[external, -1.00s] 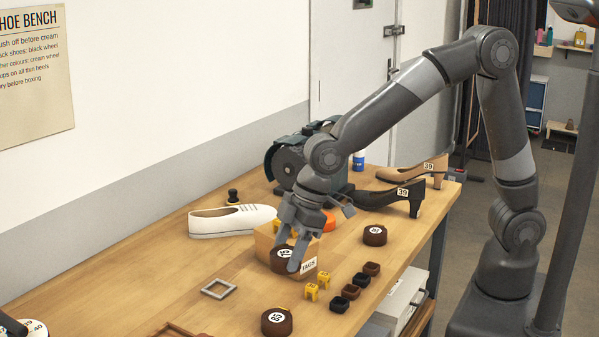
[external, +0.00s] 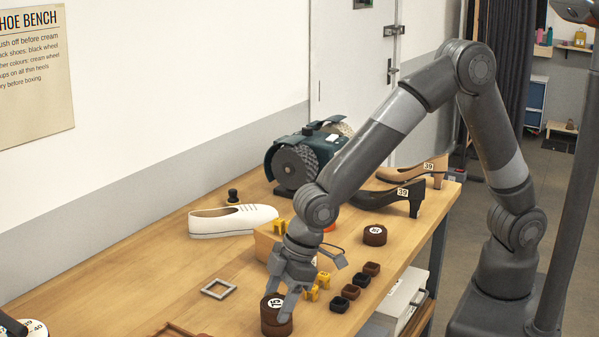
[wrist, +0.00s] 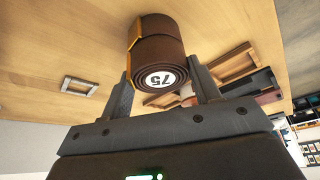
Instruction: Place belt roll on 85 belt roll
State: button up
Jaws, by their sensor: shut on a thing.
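My gripper (external: 285,290) is shut on a brown belt roll marked 75 (external: 274,302), near the front of the bench. The held roll sits upright between the fingers, its white 75 label showing, and it also shows in the wrist view (wrist: 155,62). Directly beneath it is another brown roll, the 85 belt roll (external: 275,328), whose label is now covered. The two look lined up as a stack with no clear gap; I cannot tell if the upper one bears fully on the lower.
A third brown roll (external: 375,235) stands farther back. Small yellow pieces (external: 322,280) and several small dark pieces (external: 350,291) lie to the right. A grey frame (external: 218,288) lies left. Behind are a box (external: 265,240), a white shoe (external: 232,221) and heeled shoes (external: 392,196).

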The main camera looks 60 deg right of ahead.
jog(key=o, duration=1)
jog(key=shift+f, duration=0.15)
jog(key=v, duration=1.2)
jog(key=shift+d, duration=0.1)
jog(key=shift+d, duration=0.1)
